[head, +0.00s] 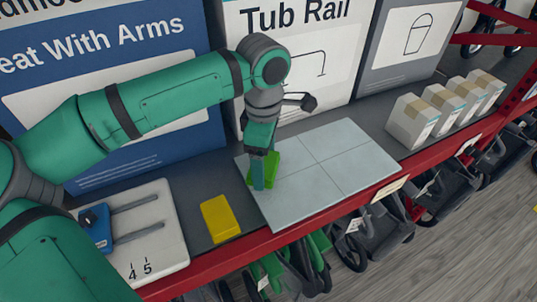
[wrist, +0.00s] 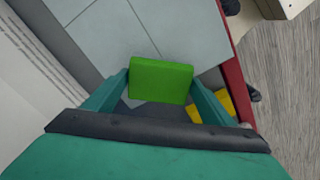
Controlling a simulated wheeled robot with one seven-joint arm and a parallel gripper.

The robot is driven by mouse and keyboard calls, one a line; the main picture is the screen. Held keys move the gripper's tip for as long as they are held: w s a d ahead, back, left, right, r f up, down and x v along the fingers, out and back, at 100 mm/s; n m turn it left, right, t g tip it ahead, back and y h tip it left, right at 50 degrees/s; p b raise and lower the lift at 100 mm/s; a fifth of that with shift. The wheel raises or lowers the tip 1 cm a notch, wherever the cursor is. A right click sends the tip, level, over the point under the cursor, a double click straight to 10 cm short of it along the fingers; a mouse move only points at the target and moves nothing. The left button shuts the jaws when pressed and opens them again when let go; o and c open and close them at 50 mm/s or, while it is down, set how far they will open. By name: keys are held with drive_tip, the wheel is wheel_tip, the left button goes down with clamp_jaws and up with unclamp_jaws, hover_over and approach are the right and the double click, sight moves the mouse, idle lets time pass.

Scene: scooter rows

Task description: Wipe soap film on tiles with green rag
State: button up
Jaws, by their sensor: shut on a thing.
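A green rag (head: 270,169) shows as a small block at the left part of the grey tile panel (head: 340,165). My gripper (head: 262,172) is shut on the rag above the left side of the panel. In the wrist view the rag (wrist: 160,81) sits between both fingers of my gripper (wrist: 160,88). The tiles (wrist: 165,30) lie beyond it, with grout lines dividing them. I cannot tell whether the rag touches the tiles. No soap film can be made out on the tiles I see.
A yellow block (head: 220,218) lies on the shelf left of the panel. A white board with a blue slider (head: 150,235) is further left. Several white cartons (head: 412,122) stand at right. Large boxes (head: 300,45) back the shelf; a red rail (head: 340,208) edges its front.

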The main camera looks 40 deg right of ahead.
drive_tip(key=shift+a+r, duration=0.1)
drive_tip(key=shift+r, duration=0.8)
drive_tip(key=shift+s+r, duration=0.15)
drive_tip(key=shift+r, duration=1.3)
